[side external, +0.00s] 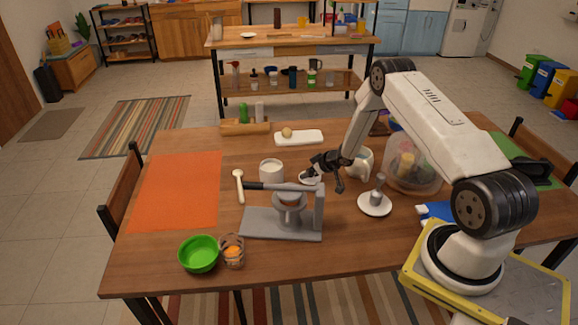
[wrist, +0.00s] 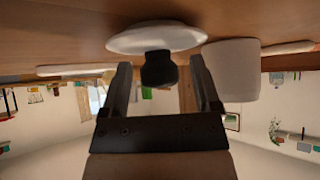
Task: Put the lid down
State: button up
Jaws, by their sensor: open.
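The lid is a white disc with a black knob; in the wrist view (wrist: 155,38) it lies level at the tabletop, knob pointing away from the wood. In the side view the lid (side external: 309,178) is small and partly hidden by my gripper (side external: 322,173), just right of the white jar (side external: 271,172). My gripper (wrist: 163,72) is open, its fingers on either side of the knob with gaps showing. The jar also shows beside the lid in the wrist view (wrist: 231,69).
A grey press stand (side external: 281,222) with a dark lever is in front of the lid. A white mug (side external: 362,163) and a round-based metal piece (side external: 375,204) stand to the right. A wooden spoon (side external: 239,185), green bowl (side external: 199,254) and orange mat (side external: 178,190) are to the left.

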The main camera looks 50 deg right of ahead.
jog(key=shift+r, duration=0.2)
jog(key=v, duration=1.2)
jog(key=shift+a, duration=0.1)
dwell(0.7)
jog(key=a+r+g+h, duration=0.2)
jog(key=a+r+g, duration=0.1)
jog(key=a+r, duration=0.85)
jog(key=s+a+r+g+y, duration=0.2)
jog(key=s+a+r+g, duration=0.1)
jog(key=s+a, duration=1)
jog(key=a, duration=0.3)
jog(key=shift+a+r, duration=0.3)
jog(key=shift+r, duration=0.1)
